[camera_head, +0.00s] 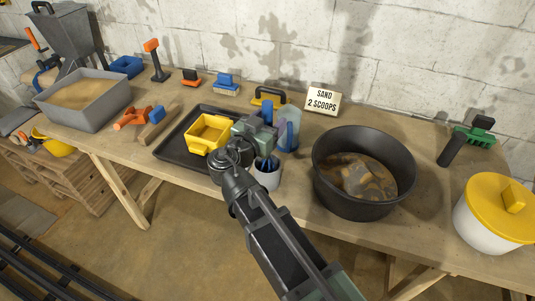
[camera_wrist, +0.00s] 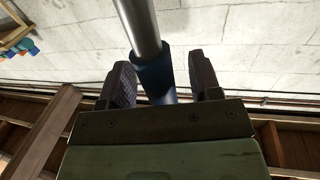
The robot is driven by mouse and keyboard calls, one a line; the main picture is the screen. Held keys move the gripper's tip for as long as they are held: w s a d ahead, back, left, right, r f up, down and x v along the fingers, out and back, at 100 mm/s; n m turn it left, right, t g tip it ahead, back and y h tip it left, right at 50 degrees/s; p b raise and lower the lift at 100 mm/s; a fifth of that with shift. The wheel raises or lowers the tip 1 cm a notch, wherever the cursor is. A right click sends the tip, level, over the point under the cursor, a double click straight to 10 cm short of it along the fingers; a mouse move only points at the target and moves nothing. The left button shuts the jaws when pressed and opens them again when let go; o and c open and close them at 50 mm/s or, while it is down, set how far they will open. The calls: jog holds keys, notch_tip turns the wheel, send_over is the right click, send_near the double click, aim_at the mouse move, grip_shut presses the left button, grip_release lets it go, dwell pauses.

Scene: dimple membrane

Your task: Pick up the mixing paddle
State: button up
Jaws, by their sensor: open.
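In the wrist view, a grey metal shaft with a dark blue grip (camera_wrist: 153,72), which looks like part of the mixing paddle, stands between the two dark fingers of my gripper (camera_wrist: 164,80). The fingers are apart, with a visible gap on each side of the grip. In the head view, my gripper (camera_head: 270,120) is above the workbench, beside a bluish upright container (camera_head: 288,135) and behind a white cup (camera_head: 267,178) holding blue-handled things. My arm and gripper hide much of this spot, and I cannot make out the paddle's lower end.
A black tub (camera_head: 330,185) with brown mix stands to the right, and a white bucket with a yellow lid (camera_head: 497,208) farther right. A sign (camera_head: 322,100) stands behind.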

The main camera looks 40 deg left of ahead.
jog(key=shift+w+a, duration=0.1)
jog(key=shift+w, duration=0.5)
grip_shut()
jog(key=shift+r, duration=0.15)
notch_tip(320, 180, up, 20)
jog(key=p, duration=2)
